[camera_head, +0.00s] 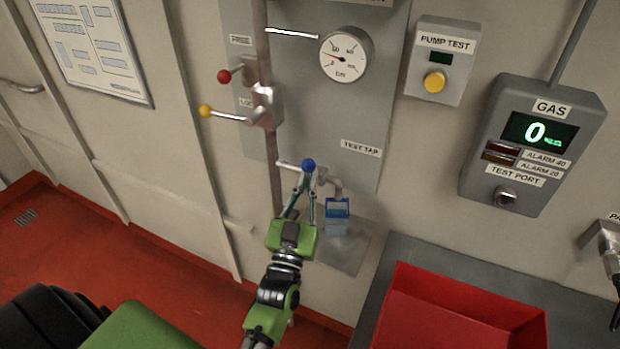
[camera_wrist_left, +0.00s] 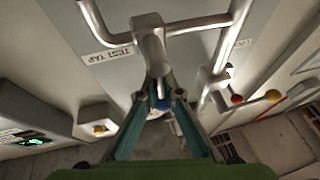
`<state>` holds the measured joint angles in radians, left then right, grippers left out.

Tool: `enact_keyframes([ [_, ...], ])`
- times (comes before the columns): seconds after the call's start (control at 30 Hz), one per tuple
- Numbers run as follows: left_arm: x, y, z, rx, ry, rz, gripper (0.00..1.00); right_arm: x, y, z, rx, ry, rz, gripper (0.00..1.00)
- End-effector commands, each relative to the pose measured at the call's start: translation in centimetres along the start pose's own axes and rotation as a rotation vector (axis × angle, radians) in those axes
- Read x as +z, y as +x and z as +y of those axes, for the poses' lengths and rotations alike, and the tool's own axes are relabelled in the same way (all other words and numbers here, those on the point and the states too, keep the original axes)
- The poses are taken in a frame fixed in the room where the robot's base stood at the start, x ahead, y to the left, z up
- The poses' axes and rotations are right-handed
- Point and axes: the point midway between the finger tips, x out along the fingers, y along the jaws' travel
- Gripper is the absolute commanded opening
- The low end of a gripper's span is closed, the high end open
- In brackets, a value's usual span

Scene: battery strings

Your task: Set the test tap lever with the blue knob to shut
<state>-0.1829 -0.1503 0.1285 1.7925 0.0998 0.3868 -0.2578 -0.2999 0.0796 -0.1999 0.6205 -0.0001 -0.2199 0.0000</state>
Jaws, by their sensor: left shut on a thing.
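The test tap (camera_head: 334,184) is a silver pipe with a downturned spout on the grey wall panel, below the label TEST TAP. Its blue knob (camera_head: 308,165) shows at the tips of my left gripper (camera_head: 304,183). In the left wrist view the blue knob (camera_wrist_left: 164,104) sits between the two closed fingertips, partly hidden by them, below the silver tap body (camera_wrist_left: 150,40). My left gripper is shut on the knob. The lever's arm is mostly hidden, so its exact angle is hard to tell. My right gripper does not show.
A blue container (camera_head: 337,217) stands below the spout, close to the gripper's right. A red-knobbed lever (camera_head: 225,76) and a yellow-knobbed lever (camera_head: 206,111) stick out at the upper left. A gauge (camera_head: 346,54) is above. A red bin (camera_head: 455,315) is at the lower right.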

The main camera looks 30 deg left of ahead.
Motion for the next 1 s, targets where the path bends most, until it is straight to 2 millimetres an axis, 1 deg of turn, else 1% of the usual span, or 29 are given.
enact_keyframes([
  [0.2, 0.09, 0.0, -0.09, -0.011, -0.029, -0.008, 0.0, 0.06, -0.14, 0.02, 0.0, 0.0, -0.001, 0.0],
  [0.57, 0.12, -0.01, -0.11, -0.012, -0.032, -0.009, 0.0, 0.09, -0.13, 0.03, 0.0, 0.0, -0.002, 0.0],
  [0.6, 0.12, -0.01, -0.11, -0.012, -0.032, -0.009, 0.14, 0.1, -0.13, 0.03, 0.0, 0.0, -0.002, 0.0],
  [0.63, 0.12, -0.01, -0.11, -0.012, -0.032, -0.009, 0.22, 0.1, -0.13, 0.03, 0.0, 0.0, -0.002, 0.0],
  [0.67, 0.11, -0.01, -0.11, -0.012, -0.031, -0.009, 0.24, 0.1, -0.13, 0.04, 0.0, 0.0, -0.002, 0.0],
  [0.9, 0.06, 0.0, -0.1, -0.011, -0.029, -0.007, 0.24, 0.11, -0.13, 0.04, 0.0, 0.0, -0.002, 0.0],
  [1.0, 0.05, 0.0, -0.1, -0.011, -0.028, -0.007, 0.24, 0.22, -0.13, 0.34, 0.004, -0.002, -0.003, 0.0],
])
